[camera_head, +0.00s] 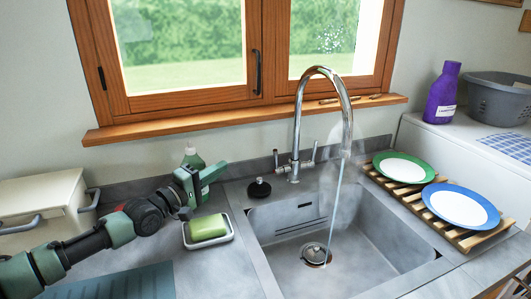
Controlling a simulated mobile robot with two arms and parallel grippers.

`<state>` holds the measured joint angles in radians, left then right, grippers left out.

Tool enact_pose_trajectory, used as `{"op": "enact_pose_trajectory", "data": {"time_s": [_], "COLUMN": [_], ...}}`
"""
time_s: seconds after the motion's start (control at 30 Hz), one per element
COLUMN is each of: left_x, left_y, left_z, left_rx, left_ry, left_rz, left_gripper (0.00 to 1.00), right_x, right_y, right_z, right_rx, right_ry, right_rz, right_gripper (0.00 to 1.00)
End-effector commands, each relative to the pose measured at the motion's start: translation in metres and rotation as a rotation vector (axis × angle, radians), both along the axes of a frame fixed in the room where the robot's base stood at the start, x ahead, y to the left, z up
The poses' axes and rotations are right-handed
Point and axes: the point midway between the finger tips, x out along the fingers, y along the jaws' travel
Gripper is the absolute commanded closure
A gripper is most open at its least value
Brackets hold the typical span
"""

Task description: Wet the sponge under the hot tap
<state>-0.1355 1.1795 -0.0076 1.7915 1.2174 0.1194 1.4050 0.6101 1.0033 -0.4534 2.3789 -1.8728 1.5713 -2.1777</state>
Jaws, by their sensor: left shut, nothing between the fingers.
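The sponge (208,227) is a green block lying in a white dish (187,243) on the counter, left of the sink. The chrome tap (346,112) arches over the sink (345,240). A stream of water (336,205) runs from its spout to the drain, with faint steam around it. Handles stand on both sides of the tap's base. My left gripper (204,182) is shut and empty, above and behind the sponge, apart from it. It partly hides a green bottle (193,157). My right gripper is not in view.
A black-knobbed plug (259,187) lies by the sink's back left corner. A wooden rack (456,232) at right holds a green-rimmed plate and a blue-rimmed plate. A purple bottle (442,95) and grey tub (492,100) stand back right. A beige box (38,200) stands at left.

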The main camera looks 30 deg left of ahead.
Motion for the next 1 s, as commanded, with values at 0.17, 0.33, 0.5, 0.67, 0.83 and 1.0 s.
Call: {"op": "enact_pose_trajectory", "data": {"time_s": [0.17,0.33,0.5,0.67,0.83,1.0], "left_x": [0.019,0.038,0.058,0.077,0.098,0.119], "left_y": [-0.003,-0.007,-0.012,-0.016,-0.02,-0.024], "left_z": [0.003,0.004,0.006,0.006,0.007,0.009], "left_rx": [-0.001,-0.001,0.001,-0.001,0.0,0.001], "left_ry": [-0.006,-0.004,-0.005,-0.004,-0.004,-0.004], "left_rz": [0.001,0.002,0.001,0.001,0.001,0.001], "left_gripper": [1.0,1.0,1.0,1.0,1.0,1.0], "right_x": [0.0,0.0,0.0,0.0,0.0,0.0], "right_y": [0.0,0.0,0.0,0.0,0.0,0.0], "right_z": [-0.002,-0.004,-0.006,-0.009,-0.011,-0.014], "right_rx": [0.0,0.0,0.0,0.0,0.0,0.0], "right_ry": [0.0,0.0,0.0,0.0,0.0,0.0], "right_rz": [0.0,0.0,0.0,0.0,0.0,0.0], "right_gripper": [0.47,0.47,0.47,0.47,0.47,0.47]}}
